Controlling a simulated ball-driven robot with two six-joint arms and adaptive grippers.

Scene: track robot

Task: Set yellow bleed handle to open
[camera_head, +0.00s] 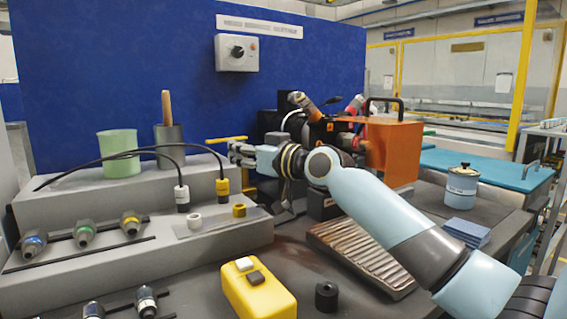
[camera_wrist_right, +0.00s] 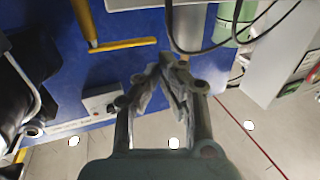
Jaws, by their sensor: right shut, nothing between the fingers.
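The yellow bleed handle (camera_head: 226,140) shows in the head view as a short horizontal bar in front of the blue panel. In the right wrist view the yellow handle (camera_wrist_right: 122,45) lies left of my fingertips and meets an upright yellow piece at its left end. My right gripper (camera_head: 235,150) is shut and empty, just below and beside the handle in the head view. In the right wrist view my right gripper (camera_wrist_right: 172,62) has its fingertips together near the handle's right end. I cannot tell whether they touch it. My left gripper is not in view.
A green cup (camera_head: 119,154) and a grey pot with a wooden stick (camera_head: 169,148) stand on the grey step at left. Black cables arch beside the gripper. An orange box (camera_head: 393,152) stands behind my right arm. A yellow block (camera_head: 260,294) lies in front.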

